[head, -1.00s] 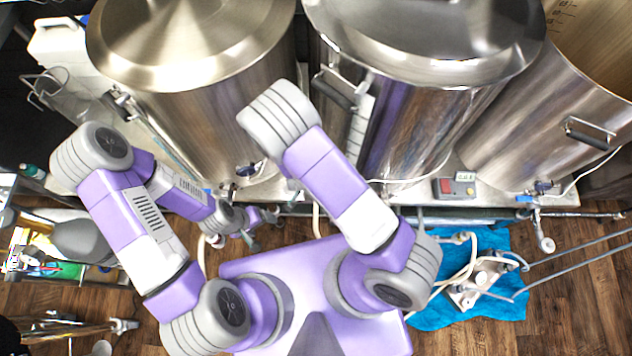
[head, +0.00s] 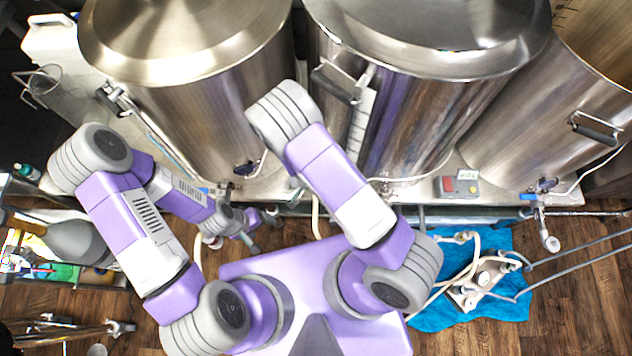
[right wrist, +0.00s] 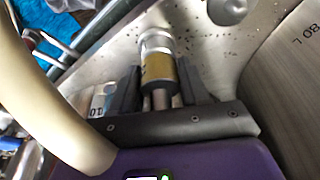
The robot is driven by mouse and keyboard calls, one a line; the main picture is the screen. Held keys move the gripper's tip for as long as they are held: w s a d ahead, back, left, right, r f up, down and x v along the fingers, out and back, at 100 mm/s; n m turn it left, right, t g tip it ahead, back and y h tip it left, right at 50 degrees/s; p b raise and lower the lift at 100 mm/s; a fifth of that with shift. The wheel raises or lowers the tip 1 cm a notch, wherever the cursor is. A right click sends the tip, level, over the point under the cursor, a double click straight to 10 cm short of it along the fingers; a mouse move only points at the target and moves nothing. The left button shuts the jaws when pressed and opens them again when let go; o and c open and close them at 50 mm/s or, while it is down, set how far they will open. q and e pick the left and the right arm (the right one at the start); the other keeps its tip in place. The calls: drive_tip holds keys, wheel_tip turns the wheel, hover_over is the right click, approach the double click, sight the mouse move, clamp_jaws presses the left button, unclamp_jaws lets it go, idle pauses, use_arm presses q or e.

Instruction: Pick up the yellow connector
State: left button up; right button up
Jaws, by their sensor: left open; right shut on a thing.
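The yellow connector (right wrist: 158,68) shows in the right wrist view as a short yellow cylinder with a silver top and a dark lower end. My right gripper (right wrist: 157,88) is shut on it, with one dark finger on each side. A pale metal surface with dark specks lies behind it. In the head view my right gripper and the connector are hidden behind my own right arm. My left gripper (head: 258,228) is open and empty, low in front of the tank stand.
Large steel tanks (head: 205,105) stand across the back. A red-and-yellow control box (head: 458,187) sits on the stand ledge at right. A pump with hoses (head: 480,285) lies on a blue cloth (head: 432,312). A pale curved hose (right wrist: 50,100) passes close left of my right gripper.

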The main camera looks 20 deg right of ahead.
drive_tip(key=shift+c, duration=0.4)
drive_tip(key=shift+r, duration=0.15)
drive_tip(key=shift+r, duration=0.25)
wheel_tip(320, 180, up, 16)
drive_tip(key=p, duration=0.7)
drive_tip(key=shift+r+p, duration=0.25)
drive_tip(key=shift+p, duration=0.05)
drive_tip(key=shift+r, duration=0.4)
clamp_jaws()
wheel_tip(320, 180, up, 4)
drive_tip(key=p, duration=0.5)
drive_tip(key=shift+r, duration=0.2)
